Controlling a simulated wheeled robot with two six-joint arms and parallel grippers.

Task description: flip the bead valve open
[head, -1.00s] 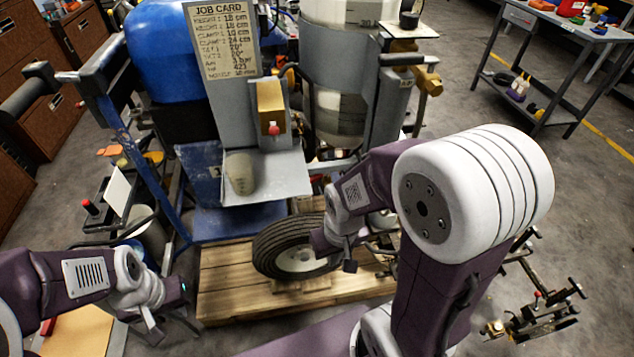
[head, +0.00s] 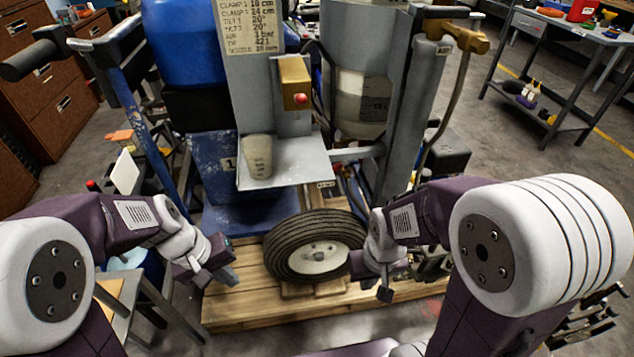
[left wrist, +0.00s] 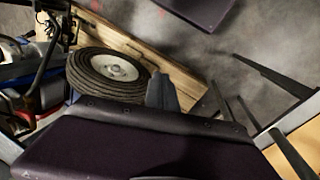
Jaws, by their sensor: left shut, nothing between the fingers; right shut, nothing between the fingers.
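I cannot tell for sure which part is the bead valve. A brass fitting (head: 460,38) sits at the top of the grey post on the striper's right, with a hose below it. A brass-coloured box (head: 295,82) with a red knob (head: 301,98) is on the grey panel at the middle. My left gripper (head: 226,278) is shut and empty, low in front of the pallet, left of the tyre. It also shows in the left wrist view (left wrist: 161,90). My right gripper (head: 386,292) is shut and empty, low beside the tyre's right edge. Both are well below these parts.
A cup (head: 257,157) stands on a grey shelf (head: 300,168). A blue tank (head: 188,45) and a blue handle frame (head: 125,95) are at the left. A workbench (head: 560,30) stands back right.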

